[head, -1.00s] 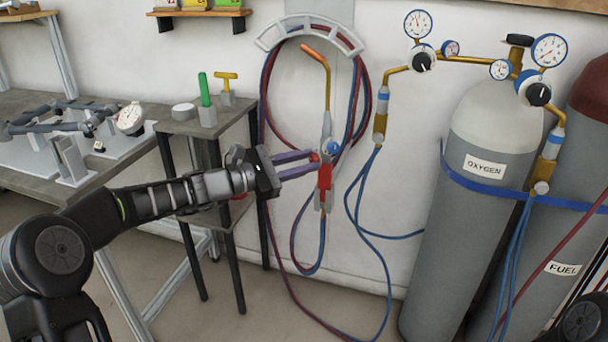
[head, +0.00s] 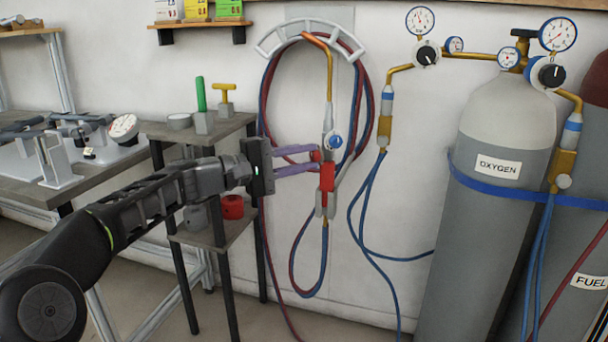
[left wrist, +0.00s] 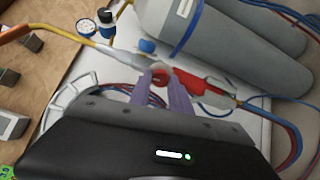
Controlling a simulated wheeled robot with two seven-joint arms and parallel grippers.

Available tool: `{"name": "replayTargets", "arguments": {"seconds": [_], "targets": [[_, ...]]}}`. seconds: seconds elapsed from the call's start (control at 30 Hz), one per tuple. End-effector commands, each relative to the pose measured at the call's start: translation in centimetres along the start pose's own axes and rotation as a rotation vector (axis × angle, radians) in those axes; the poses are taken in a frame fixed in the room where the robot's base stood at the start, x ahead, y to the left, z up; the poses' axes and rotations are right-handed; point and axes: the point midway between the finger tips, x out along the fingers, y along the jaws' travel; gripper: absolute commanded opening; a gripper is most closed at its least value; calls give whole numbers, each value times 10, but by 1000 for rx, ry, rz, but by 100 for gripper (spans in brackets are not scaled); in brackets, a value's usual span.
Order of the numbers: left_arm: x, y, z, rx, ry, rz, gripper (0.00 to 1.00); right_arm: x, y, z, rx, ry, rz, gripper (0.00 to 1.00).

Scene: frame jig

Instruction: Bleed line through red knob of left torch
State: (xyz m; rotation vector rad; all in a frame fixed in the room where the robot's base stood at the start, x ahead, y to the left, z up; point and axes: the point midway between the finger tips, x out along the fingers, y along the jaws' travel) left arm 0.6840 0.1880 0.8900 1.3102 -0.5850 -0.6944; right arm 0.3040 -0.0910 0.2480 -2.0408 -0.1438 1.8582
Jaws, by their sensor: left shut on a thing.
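The torch (head: 328,120) hangs upright on the wall, with a copper tube on top, a blue knob (head: 336,142) and a red knob (head: 316,156) above a red body section (head: 327,178). My left gripper (head: 312,162) reaches in from the left, its purple fingers at the red knob. In the left wrist view the fingers are closed around the red knob (left wrist: 158,76), and the torch (left wrist: 112,55) runs across behind them. The red knob is partly hidden by the fingers. My right gripper is not in view.
Red and blue hoses loop over a grey wall hanger (head: 308,28). The oxygen cylinder (head: 490,220) stands at the right with gauges above. A small side table (head: 205,130) with a green-handled and a yellow-handled tool stands left of the torch.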

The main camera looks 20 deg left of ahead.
Motion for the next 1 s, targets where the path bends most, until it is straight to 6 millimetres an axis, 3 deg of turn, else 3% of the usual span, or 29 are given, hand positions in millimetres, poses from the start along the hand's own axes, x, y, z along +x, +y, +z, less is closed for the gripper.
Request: {"name": "replayTargets", "arguments": {"seconds": [0.03, 0.3, 0.83, 0.87, 1.0], "targets": [[0, -5, -1, 34, 0, 0, 0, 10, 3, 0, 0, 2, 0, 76], [0, -2, -1, 158, 0, -1, 0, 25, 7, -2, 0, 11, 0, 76], [0, 0, 0, 187, 0, -2, 0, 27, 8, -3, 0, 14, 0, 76], [0, 0, 0, 187, 0, -2, 25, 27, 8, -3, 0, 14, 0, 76], [0, 0, 0, 187, 0, -2, 37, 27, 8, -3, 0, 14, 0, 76]]}}
